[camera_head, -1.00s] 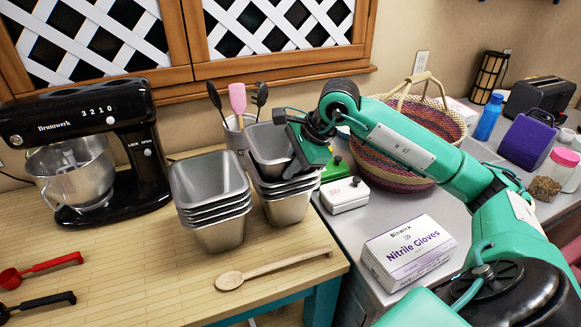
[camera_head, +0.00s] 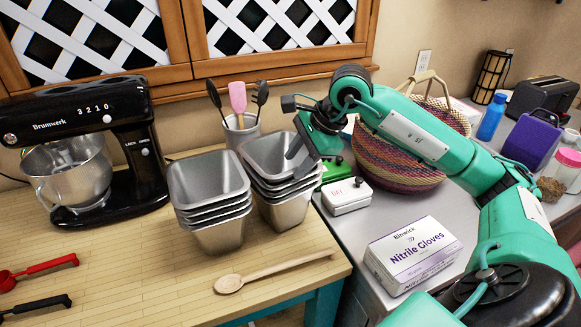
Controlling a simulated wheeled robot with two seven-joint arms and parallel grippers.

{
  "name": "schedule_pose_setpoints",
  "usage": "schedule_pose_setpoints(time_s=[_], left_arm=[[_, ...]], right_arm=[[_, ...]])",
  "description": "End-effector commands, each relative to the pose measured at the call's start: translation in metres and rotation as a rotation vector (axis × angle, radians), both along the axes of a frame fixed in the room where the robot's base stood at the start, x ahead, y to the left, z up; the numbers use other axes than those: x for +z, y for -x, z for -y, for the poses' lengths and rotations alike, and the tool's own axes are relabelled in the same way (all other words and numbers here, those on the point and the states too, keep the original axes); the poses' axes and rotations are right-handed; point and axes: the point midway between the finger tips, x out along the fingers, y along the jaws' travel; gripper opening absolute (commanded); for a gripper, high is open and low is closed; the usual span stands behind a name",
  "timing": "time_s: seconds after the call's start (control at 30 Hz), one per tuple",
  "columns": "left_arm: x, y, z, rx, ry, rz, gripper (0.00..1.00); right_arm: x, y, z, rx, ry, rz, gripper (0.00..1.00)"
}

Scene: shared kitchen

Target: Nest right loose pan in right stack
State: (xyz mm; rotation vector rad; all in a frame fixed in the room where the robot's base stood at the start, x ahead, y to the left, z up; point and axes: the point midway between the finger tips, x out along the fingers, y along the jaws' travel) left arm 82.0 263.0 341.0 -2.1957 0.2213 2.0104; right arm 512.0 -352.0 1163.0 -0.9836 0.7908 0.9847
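Two stacks of grey metal loaf pans stand side by side on the wooden table. The right stack (camera_head: 287,211) has its top pan (camera_head: 268,153) sitting in it, its rim close above the rims below and roughly level. The left stack (camera_head: 217,236) also holds several nested pans. My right gripper (camera_head: 298,157) is at the right side of the top pan, its grey fingers at the rim. The fingers overlap in this view, so I cannot tell whether they grip the rim. No separate loose pan shows on the table. My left gripper is out of view.
A utensil crock (camera_head: 240,132) stands behind the stacks, a black mixer (camera_head: 90,150) to the left. A wooden spoon (camera_head: 270,272) lies in front.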

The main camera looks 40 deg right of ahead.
Motion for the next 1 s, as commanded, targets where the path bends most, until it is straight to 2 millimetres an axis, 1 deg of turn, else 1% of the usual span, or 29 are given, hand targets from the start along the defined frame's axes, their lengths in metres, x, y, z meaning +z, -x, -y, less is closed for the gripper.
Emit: schedule_pose_setpoints(time_s=[0.03,0.2,0.3,0.4,0.5,0.63,1.0], left_arm=[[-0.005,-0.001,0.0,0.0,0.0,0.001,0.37],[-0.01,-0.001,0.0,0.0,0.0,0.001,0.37],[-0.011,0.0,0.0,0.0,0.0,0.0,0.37],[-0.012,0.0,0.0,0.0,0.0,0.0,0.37],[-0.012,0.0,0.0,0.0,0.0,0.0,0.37],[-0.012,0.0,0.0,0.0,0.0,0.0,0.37],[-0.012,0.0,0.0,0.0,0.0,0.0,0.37]], right_arm=[[0.012,0.004,0.005,-0.004,0.002,0.013,0.37],[0.053,0.02,0.016,-0.004,0.0,0.025,0.37],[0.072,0.027,0.021,-0.005,-0.001,0.031,0.37],[0.086,0.033,0.025,-0.005,-0.001,0.032,0.37],[0.096,0.037,0.027,-0.005,-0.001,0.032,0.37],[0.102,0.04,0.029,-0.004,-0.003,0.034,0.37],[0.103,0.041,0.029,-0.004,-0.003,0.034,0.37]])
